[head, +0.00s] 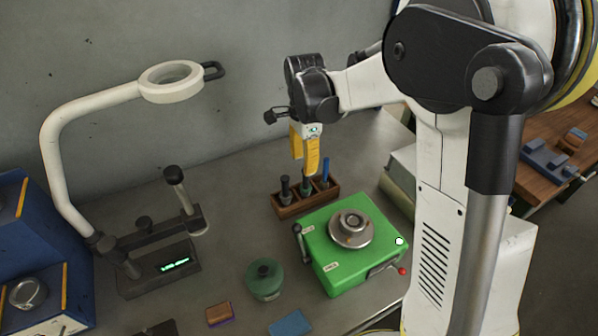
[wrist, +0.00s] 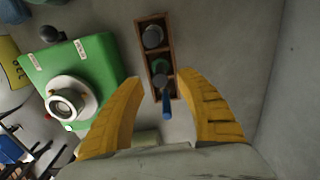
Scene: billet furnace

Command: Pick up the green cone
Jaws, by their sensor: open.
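A wooden rack (head: 290,209) on the bench holds several upright pieces. Its middle piece (head: 306,187) looks dark with a greenish tint, and the same piece shows in the wrist view (wrist: 160,69); I cannot tell whether it is the green cone. A blue-handled piece (head: 326,172) stands at the rack's right end and shows in the wrist view (wrist: 166,102). A round green object (head: 264,280) with a dark top stands front left of the rack; its exact shape is unclear. My gripper (head: 307,169) is open and empty above the rack, its fingers (wrist: 170,82) apart on both sides of it.
A green box device (head: 338,274) with a round metal top stands just in front of the rack. A white magnifier lamp (head: 90,107) and a dark stand (head: 160,265) are at left. Small blocks lie at the front. The wall is behind.

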